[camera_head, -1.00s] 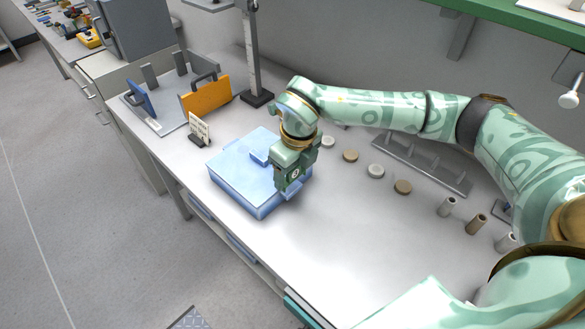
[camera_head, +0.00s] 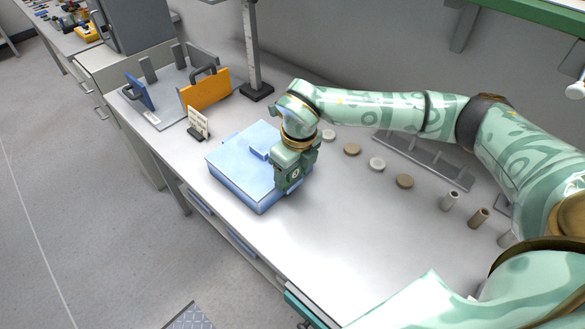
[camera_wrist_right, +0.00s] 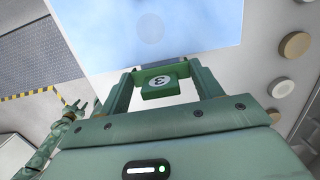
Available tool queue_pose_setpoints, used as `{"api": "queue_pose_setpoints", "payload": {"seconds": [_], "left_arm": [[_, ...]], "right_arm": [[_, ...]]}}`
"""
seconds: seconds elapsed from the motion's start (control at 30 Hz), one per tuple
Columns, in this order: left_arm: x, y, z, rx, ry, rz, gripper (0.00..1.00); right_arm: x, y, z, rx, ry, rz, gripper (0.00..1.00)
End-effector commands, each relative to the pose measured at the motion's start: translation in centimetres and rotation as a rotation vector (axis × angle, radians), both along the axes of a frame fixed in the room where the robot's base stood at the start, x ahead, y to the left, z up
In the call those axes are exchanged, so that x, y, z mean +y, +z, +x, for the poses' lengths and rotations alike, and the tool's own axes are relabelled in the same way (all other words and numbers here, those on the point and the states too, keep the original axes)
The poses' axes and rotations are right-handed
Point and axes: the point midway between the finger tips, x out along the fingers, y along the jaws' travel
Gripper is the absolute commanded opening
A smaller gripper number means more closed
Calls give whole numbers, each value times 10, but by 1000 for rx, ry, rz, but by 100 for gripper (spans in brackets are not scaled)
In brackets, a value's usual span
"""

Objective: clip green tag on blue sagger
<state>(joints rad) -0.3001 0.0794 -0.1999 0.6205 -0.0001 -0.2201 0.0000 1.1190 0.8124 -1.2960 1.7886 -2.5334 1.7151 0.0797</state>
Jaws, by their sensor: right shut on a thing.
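The blue sagger (camera_head: 228,172) is a flat, pale blue lidded box with a small raised block on top, on the grey-white bench in the head view. Its face fills the top of the right wrist view (camera_wrist_right: 190,22). My right gripper (camera_head: 290,184) is at the sagger's right side, close against it. It is shut on the green tag (camera_wrist_right: 160,86), which bears a dark number on a white disc. Whether the tag touches the sagger cannot be told. My left gripper (camera_wrist_right: 78,115) shows small at the left of the wrist view; its jaws are unclear.
An orange plate with a handle (camera_head: 206,92), a blue plate (camera_head: 138,92) and a small white card (camera_head: 197,122) stand behind the sagger. Several round discs (camera_head: 352,150) and short cylinders (camera_head: 478,220) lie to the right. The bench in front is clear.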

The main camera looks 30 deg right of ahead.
Motion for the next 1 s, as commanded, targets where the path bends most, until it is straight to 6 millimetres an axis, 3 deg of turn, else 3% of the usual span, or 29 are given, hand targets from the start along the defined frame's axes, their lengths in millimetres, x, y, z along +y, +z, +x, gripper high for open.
{"api": "queue_pose_setpoints", "payload": {"seconds": [1.0], "left_arm": [[0, -8, -2, 5, 0, 0, 36]], "right_arm": [[0, -18, 0, 0, 0, 0, 43]]}}
